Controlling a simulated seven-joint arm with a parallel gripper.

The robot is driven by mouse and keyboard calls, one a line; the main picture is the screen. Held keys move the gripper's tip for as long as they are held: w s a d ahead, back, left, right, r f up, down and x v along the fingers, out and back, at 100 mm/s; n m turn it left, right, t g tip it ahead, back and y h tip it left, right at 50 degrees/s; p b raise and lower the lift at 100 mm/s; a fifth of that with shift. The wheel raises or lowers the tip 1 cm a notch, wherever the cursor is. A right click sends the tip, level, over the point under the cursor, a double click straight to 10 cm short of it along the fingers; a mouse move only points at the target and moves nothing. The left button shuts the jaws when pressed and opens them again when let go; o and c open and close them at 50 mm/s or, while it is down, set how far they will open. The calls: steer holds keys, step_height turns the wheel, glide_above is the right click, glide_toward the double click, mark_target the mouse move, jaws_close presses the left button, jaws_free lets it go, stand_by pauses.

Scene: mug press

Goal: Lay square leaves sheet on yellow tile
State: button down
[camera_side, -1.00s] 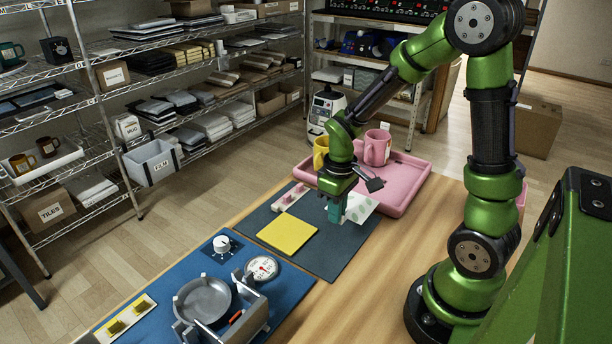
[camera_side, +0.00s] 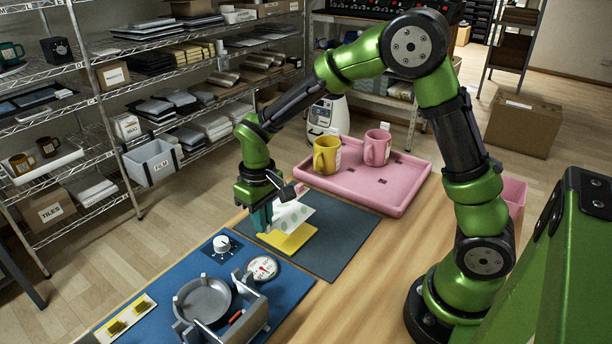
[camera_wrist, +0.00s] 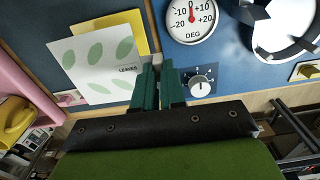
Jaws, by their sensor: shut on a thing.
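My gripper (camera_side: 262,218) is shut on the edge of the white square leaves sheet (camera_side: 294,214), which has green leaf shapes. In the wrist view, the gripper (camera_wrist: 158,66) pinches the sheet (camera_wrist: 82,72) near its "LEAVES" label. The sheet is tilted and appears to be above the yellow tile (camera_side: 290,238), covering part of it. The tile also shows past the sheet's edges in the wrist view (camera_wrist: 138,36). The tile lies flat on the dark mat (camera_side: 338,240). I cannot tell whether the sheet touches the tile.
A pink tray (camera_side: 400,198) at the back holds a yellow mug (camera_side: 326,156) and a pink mug (camera_side: 376,150). On the blue mat (camera_side: 180,282) in front are a press with a round plate (camera_side: 204,298), a dial gauge (camera_side: 262,268) and a white knob (camera_side: 222,243).

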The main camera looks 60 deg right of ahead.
steer(key=shift+f, duration=2.7)
steer(key=c, duration=1.1)
jaws_free()
steer(key=shift+r, duration=0.1)
step_height(320, 180, up, 17)
steer(key=shift+f, duration=0.15)
